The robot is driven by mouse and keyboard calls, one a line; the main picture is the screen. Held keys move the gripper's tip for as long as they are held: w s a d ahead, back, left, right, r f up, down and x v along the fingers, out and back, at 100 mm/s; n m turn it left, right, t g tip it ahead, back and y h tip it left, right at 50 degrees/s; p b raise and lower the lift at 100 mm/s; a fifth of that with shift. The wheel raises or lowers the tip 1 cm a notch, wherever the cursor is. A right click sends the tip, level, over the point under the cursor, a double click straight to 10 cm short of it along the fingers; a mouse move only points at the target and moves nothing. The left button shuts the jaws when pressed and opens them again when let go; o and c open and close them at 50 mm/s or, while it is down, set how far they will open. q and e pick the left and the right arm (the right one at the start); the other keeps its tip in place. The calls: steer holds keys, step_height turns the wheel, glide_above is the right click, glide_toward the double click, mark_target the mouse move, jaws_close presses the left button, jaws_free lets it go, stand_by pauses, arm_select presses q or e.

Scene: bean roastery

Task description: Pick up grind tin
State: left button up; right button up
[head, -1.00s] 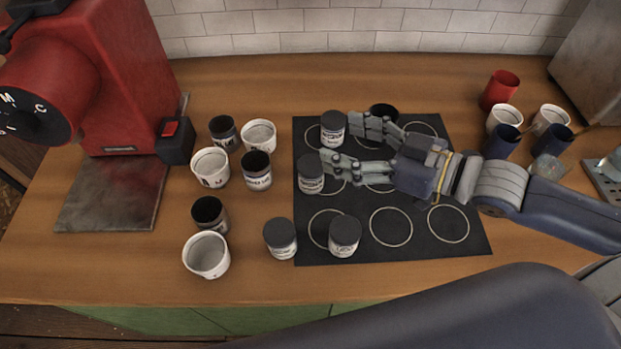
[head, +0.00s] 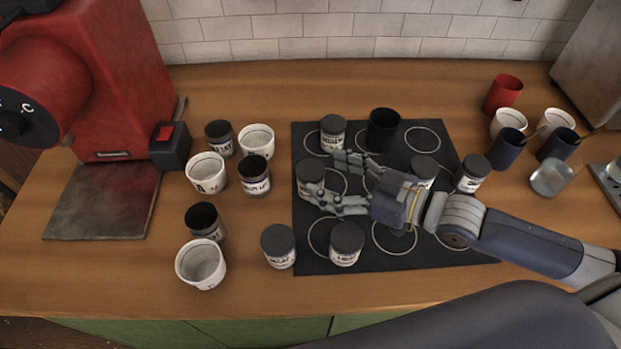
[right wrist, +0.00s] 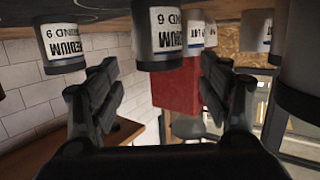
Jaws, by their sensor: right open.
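Several grind tins with dark lids and white labels stand upright on and around a black mat (head: 450,256). My right gripper (head: 331,179) is open over the mat, its fingers pointing left at a tin (head: 310,173) on the mat's left edge. That tin is at the fingertips, partly covered by the lower finger; I cannot tell whether they touch. Another labelled tin (right wrist: 60,48) is to the left. My left gripper is not in view.
Another tin (head: 332,132) and a black cup (head: 382,128) stand behind the gripper. Tins (head: 278,245) (head: 346,244) stand in front. White and dark cups crowd the left, near a red grinder (head: 110,85). More cups stand at right, with a red one (head: 502,94).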

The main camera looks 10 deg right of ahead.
mark_target(317, 173)
steer(key=shift+p+x, duration=0.3)
steer(key=shift+x, duration=2.3)
steer(key=c, duration=1.2)
